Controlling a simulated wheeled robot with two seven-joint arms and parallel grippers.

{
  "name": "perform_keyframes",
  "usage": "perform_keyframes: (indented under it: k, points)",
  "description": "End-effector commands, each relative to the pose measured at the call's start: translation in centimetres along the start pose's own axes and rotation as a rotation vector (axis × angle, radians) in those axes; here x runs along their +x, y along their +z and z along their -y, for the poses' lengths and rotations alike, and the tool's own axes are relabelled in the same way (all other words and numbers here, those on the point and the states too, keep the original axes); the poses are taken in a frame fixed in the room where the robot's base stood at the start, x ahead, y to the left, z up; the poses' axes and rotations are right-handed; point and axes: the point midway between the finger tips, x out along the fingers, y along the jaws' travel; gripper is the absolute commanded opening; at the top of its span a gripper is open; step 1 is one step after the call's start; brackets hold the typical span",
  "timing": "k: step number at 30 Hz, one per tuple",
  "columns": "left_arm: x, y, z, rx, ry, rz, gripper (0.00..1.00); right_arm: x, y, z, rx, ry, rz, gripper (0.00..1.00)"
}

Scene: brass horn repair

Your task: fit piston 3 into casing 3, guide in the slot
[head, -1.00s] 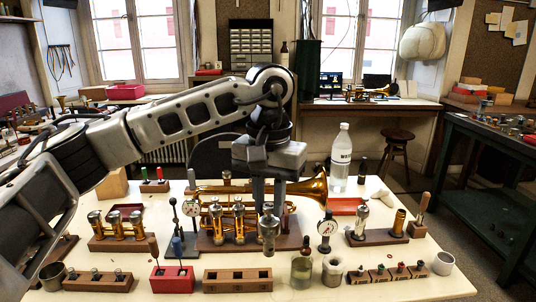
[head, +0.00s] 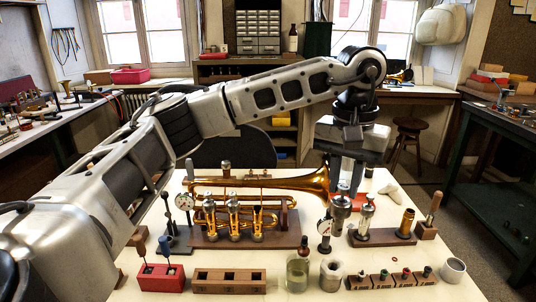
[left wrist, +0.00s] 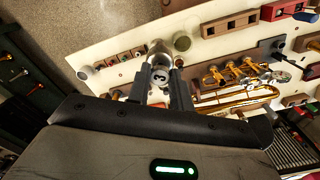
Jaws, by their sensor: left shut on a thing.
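My left gripper (head: 347,178) points down over the right half of the table, shut on a silver piston (head: 341,213). In the left wrist view the piston (left wrist: 160,62) sits between the fingers (left wrist: 163,84) and shows a dark 3 on its end. A brass trumpet (head: 300,183) lies on a wooden stand with three upright valve casings; the rightmost casing (head: 258,219) is left of the held piston. I cannot read numbers on the casings. The held piston is apart from them. My right gripper is not in view.
In front are a glass bottle (head: 297,271), a metal pot (head: 331,274) and a slotted wooden block (head: 230,281).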

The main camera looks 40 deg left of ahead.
Motion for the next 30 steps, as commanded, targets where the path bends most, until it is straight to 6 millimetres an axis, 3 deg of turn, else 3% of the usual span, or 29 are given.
perform_keyframes:
  k: [5,9,13,18,21,25,30]
  points:
    - [0.1,-5.2,3.8,-0.454,0.001,0.005,0.00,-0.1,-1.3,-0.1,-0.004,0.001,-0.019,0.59]
    - [1.0,-9.1,8.8,-0.917,-0.002,0.006,0.00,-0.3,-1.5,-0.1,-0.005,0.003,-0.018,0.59]
    - [2.6,-11.4,14.7,-1.355,-0.004,0.006,0.00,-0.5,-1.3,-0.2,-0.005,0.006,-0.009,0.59]
    - [4.8,-12.1,21.3,-1.806,-0.004,0.005,0.00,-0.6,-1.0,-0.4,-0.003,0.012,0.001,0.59]
    - [5.8,-11.9,23.8,-1.979,-0.004,0.004,0.00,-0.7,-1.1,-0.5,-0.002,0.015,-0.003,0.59]
    - [6.5,-11.6,25.5,-2.096,-0.002,0.003,0.00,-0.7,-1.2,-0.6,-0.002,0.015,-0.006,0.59]
    - [7.1,-11.6,25.8,-2.121,-0.002,0.002,0.00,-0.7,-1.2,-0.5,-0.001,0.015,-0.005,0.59]
